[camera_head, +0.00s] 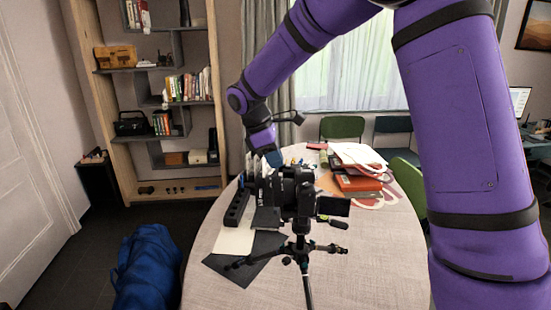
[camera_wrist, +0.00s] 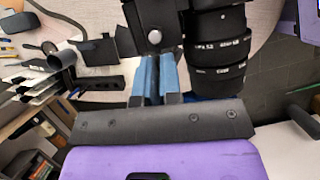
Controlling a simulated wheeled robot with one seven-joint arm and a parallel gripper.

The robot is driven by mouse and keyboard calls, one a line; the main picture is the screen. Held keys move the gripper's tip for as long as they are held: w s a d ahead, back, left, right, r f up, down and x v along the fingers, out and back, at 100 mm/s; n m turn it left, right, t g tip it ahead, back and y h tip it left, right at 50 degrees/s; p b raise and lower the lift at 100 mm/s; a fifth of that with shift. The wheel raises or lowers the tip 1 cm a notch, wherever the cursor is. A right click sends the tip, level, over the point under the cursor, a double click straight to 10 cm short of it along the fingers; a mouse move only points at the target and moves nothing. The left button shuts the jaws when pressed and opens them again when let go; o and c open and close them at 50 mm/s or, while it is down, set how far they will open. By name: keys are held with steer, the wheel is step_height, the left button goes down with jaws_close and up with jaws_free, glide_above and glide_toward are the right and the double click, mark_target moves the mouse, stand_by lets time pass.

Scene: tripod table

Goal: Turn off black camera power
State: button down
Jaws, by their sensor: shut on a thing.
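The black camera (camera_head: 292,188) stands on a small black tripod (camera_head: 303,250) on the round table, with its side screen (camera_head: 333,206) swung out to the right. My gripper (camera_head: 274,160) reaches down to the far side of the camera and is partly hidden behind it. In the wrist view, the two blue fingers of my gripper (camera_wrist: 158,60) are close together against the camera body (camera_wrist: 155,20), beside the big lens (camera_wrist: 218,40). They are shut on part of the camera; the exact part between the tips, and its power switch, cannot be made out.
The round table (camera_head: 205,285) carries a black slotted holder (camera_head: 237,208), a dark sheet (camera_head: 245,262) and a pale sheet left of the camera. Books and papers (camera_head: 358,170) lie at the back right. A bookshelf (camera_head: 165,100) and a blue bag (camera_head: 148,265) are left.

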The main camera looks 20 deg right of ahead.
steer(key=shift+s+n+t, duration=0.1)
steer(key=shift+n+t, duration=0.2)
steer(key=shift+n, duration=0.2)
steer(key=c, duration=1.3)
jaws_free()
steer(key=shift+a+r, duration=0.1)
steer(key=v, duration=1)
steer(key=shift+a+r, duration=0.15)
steer(key=shift+r, duration=0.1)
